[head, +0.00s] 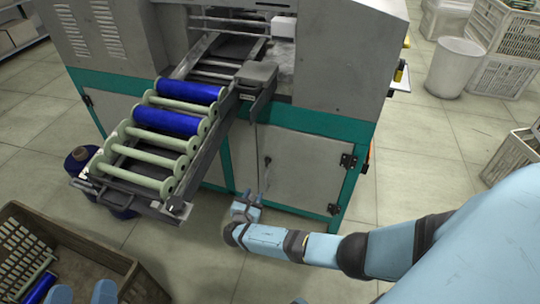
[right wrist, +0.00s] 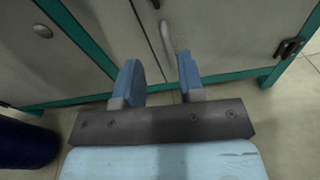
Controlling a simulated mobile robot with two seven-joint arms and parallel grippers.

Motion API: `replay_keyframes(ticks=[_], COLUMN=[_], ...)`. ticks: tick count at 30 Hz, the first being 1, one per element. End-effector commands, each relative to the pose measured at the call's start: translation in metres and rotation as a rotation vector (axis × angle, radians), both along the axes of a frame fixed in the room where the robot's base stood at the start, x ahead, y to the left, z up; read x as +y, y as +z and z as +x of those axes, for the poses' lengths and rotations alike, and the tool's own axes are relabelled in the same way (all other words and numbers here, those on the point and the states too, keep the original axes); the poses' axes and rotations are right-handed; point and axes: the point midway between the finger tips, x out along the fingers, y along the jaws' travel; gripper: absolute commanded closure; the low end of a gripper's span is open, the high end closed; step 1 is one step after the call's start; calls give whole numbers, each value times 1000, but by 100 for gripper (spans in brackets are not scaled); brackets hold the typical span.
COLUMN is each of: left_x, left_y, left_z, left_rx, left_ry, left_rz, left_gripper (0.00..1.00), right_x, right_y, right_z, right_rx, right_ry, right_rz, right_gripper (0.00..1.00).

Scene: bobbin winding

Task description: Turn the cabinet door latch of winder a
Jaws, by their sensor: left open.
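Winder a (head: 330,60) is a grey machine with a teal frame. Its grey cabinet door (head: 305,165) is closed, with dark hinges at the right side. A small latch (head: 267,161) sits near the door's left edge. In the right wrist view the latch (right wrist: 166,38) is a pale upright handle ahead of the fingers. My right gripper (head: 248,198) is open and empty, low in front of the door and below the latch, which lies roughly in line with its finger gap (right wrist: 158,78). My left gripper (head: 82,292) is open at the bottom left; only its blue fingertips show.
A rack (head: 128,190) with blue and empty bobbins juts out left of the door. A brown crate (head: 105,255) stands at the lower left. A dark blue spool (right wrist: 22,143) is left of my right gripper.

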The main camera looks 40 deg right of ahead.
Motion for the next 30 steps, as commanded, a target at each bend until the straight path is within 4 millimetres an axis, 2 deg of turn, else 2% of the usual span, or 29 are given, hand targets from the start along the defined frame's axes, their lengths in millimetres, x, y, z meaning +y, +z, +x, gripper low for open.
replay_keyframes(ticks=[3, 8, 21, 30], left_x=[0, 1, -2, -4], left_y=[0, -5, -52, -70], left_z=[0, -2, -1, -1], left_rx=[0, 8, 135, 190], left_ry=[0, -3, -48, -70], left_rz=[1, 5, 78, 112], left_gripper=[26, 26, 26, 26], right_x=[2, -7, -79, -108], right_y=[8, 9, 6, 8], right_z=[8, 16, 66, 87], right_rx=[19, 25, 23, 25], right_ry=[-14, -20, -20, -19], right_rz=[-106, -141, -138, -136], right_gripper=[64, 64, 64, 64])
